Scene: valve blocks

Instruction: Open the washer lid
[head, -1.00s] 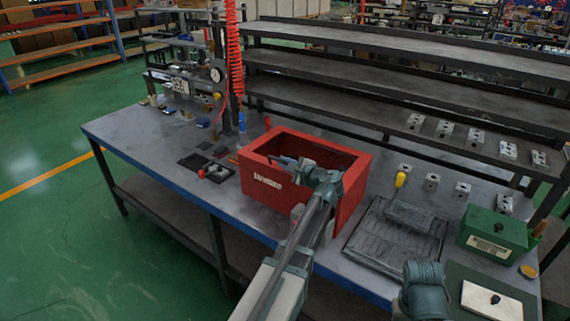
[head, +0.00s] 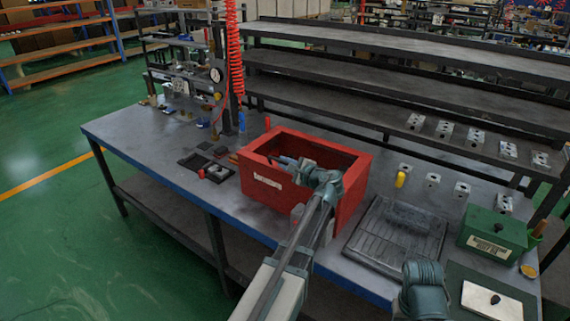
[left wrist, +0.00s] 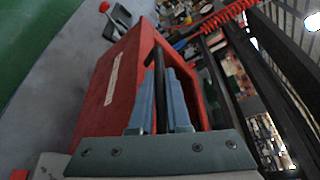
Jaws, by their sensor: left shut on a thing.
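My left gripper (head: 290,163) reaches over the open red box (head: 262,189), its fingers pointing left within the box opening. In the left wrist view the left gripper (left wrist: 162,100) is shut on a dark bar-like thing (left wrist: 159,75) between its bluish fingers; what it belongs to is unclear. The red box (left wrist: 108,90) lies behind the fingers. A green box (head: 488,242) at the right has a closed lid (head: 495,228) with a dark knob and a label too small to read. No thing is clearly marked as the washer. My right gripper's fingers are out of view.
A grey ribbed tray (head: 395,240) lies right of the red box. A white plate (head: 492,301) with a dark knob lies at front right. Several metal blocks stand at the back and on the shelf (head: 390,113).

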